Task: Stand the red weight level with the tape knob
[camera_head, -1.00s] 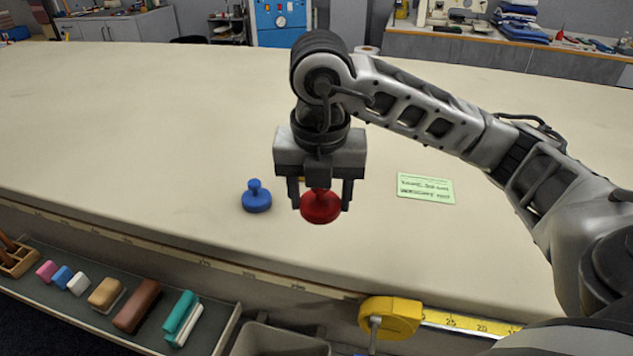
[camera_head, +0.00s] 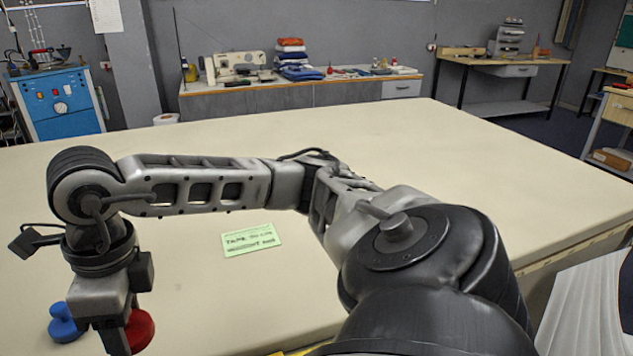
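The red weight (camera_head: 140,329) is at the lower left of the head view, partly hidden behind my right gripper (camera_head: 115,340). The gripper points down at the weight. Its fingers overlap the weight and run low in the frame, so whether they grip it cannot be told. A blue weight (camera_head: 65,325) with a knob stands on the table just left of the gripper. A thin yellow strip, likely the tape measure's case (camera_head: 300,351), shows at the bottom edge; its knob is out of view. My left gripper is not in view.
The long cream cloth table (camera_head: 420,150) is largely bare behind my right arm. A green card (camera_head: 250,240) with writing lies on it. Side benches with a sewing machine (camera_head: 235,66) and folded cloth (camera_head: 297,62) stand beyond. A blue machine (camera_head: 58,103) stands at the left.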

